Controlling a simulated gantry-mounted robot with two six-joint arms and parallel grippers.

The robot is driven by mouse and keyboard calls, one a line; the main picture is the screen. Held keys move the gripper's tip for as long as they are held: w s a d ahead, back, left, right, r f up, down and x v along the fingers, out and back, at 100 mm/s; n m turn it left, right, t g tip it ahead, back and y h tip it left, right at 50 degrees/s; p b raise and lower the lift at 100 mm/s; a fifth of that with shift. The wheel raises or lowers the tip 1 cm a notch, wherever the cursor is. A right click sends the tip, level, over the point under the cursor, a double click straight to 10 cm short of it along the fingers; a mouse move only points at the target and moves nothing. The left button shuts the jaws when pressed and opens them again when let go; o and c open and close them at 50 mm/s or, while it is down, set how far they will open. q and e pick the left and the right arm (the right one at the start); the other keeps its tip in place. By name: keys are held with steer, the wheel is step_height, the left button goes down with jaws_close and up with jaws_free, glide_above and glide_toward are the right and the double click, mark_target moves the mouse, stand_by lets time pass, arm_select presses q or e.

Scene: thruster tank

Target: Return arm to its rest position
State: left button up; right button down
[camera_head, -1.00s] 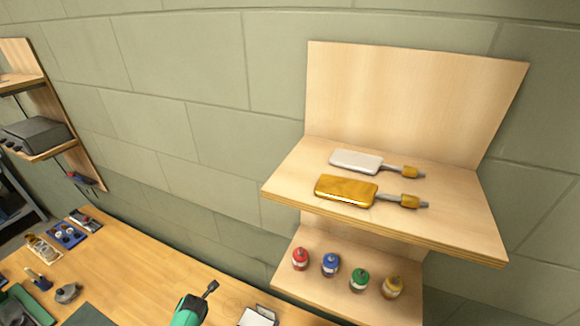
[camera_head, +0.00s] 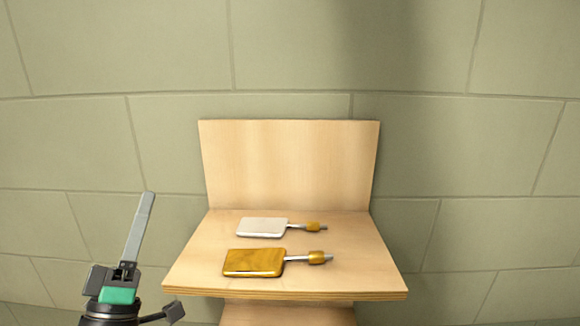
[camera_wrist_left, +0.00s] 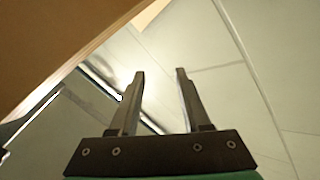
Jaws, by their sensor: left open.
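My left gripper (camera_head: 160,252) is at the lower left of the head view, left of the wooden shelf (camera_head: 375,270). Its fingers are apart, one pointing up and the other low to the right. In the left wrist view the two fingers (camera_wrist_left: 160,72) stand apart with nothing between them. A white thruster tank (camera_head: 262,228) and a gold thruster tank (camera_head: 253,263) lie on the shelf, the gold one in front, both with stems to the right. The gripper is apart from both. My right gripper is not in view.
The shelf's upright wooden back panel (camera_head: 290,165) stands against a pale block wall (camera_head: 480,140). Part of a lower shelf (camera_head: 290,314) shows at the bottom edge. In the left wrist view a wooden surface (camera_wrist_left: 50,40) fills the upper left.

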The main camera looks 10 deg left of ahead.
arm_select(q)
steer(key=s+d+r+m+h, duration=0.1)
steer(key=d+m+h, duration=0.1)
steer(key=s+d+r+m+h, duration=0.1)
steer(key=d+m+h, duration=0.1)
steer(key=m, duration=0.1)
steer(key=d+r+m+h, duration=0.2)
steer(key=m, duration=0.1)
steer(key=shift+s+d+g, duration=0.15)
steer(key=shift+s+g, duration=0.25)
steer(key=s+d+r+m+t+y+p, duration=0.1)
steer(key=s+d+r+m+y+p, duration=0.1)
steer(key=s+r, duration=1.1)
steer(key=shift+d+m+y+p, duration=0.2)
steer(key=shift+m+y+p, duration=0.5)
steer(key=shift+y+p, duration=0.1)
steer(key=shift+a+y, duration=0.1)
steer(key=shift+y, duration=0.2)
